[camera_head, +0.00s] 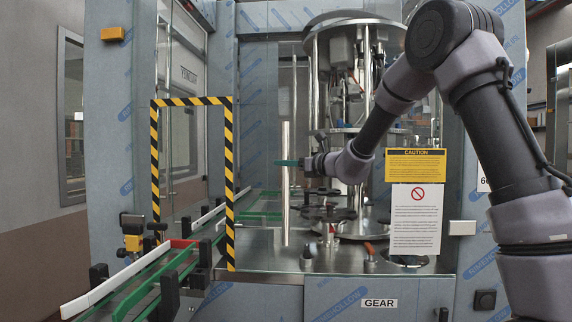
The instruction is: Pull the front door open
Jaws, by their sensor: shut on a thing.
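The front door's handle is a tall vertical steel bar (285,205) in the middle of the head view. It stands in front of the filler machine's opening. The door panel is clear and hard to make out; a yellow caution sign (415,152) and a white notice with a red prohibition mark (416,225) show at its right. My gripper (287,163) reaches in from the right, its teal fingers level at the bar's middle. It is shut on the handle. The exact finger contact is too small to see.
A black-and-yellow striped frame (232,180) surrounds the conveyor opening at left. A conveyor with green rails (150,285) runs out to the lower left, beside a small yellow-and-black sensor (133,243). The machine's front panel (345,300) stands low in front.

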